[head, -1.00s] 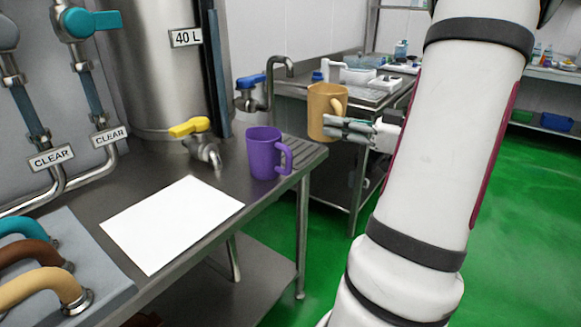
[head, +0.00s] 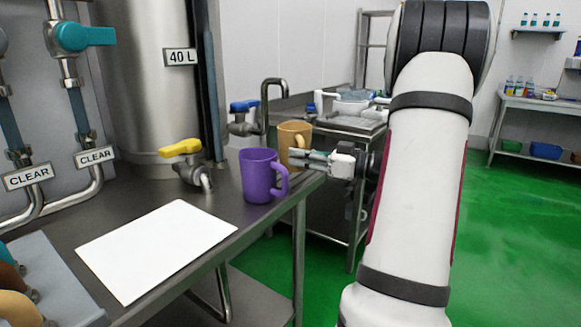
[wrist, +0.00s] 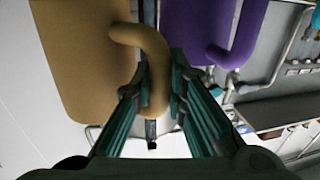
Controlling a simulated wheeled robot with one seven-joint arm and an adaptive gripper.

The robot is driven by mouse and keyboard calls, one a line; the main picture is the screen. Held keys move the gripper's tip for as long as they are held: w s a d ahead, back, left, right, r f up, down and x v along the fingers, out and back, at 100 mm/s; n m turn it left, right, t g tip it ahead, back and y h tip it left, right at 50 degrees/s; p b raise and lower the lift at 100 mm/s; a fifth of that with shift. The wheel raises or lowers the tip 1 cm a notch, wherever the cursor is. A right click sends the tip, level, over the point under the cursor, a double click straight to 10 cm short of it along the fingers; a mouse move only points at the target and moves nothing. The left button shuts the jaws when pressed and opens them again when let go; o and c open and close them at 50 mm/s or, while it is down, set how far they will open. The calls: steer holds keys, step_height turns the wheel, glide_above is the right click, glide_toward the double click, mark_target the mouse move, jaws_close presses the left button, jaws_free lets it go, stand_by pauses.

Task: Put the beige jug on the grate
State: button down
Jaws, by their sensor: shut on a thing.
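The beige jug (head: 294,138) is held upright by my gripper (head: 308,158), which is shut on its handle. In the head view it is behind and to the right of the purple jug (head: 258,176), which hides part of its lower left side. In the wrist view the beige jug (wrist: 85,55) fills the left and its handle (wrist: 155,70) lies between my gripper's fingers (wrist: 158,85). Whether the beige jug touches the grate is hidden.
A yellow-handled tap (head: 188,160) stands left of the purple jug, and a blue-handled tap (head: 245,115) is behind it. A white sheet (head: 155,250) lies on the bench. A second steel table (head: 345,122) with white items stands behind.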

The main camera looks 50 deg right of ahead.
steer(key=shift+w+d+f+b, duration=0.15)
steer(key=shift+w+d+f, duration=0.15)
steer(key=shift+w+f, duration=0.45)
steer(key=shift+w+d+f+b, duration=0.2)
steer(key=shift+w+d+f, duration=0.1)
steer(key=shift+w+f, duration=0.45)
steer(key=shift+w+d+f+b, duration=0.15)
steer(key=shift+w+d+f, duration=0.25)
steer(key=shift+w, duration=0.5)
steer(key=shift+a+f, duration=0.1)
steer(key=shift+f, duration=0.1)
steer(key=c, duration=1.6)
jaws_free()
steer(key=shift+r, duration=0.1)
steer(key=shift+s, duration=0.3)
steer(key=v, duration=1.1)
steer(key=shift+s+p, duration=0.2)
steer(key=shift+p, duration=0.25)
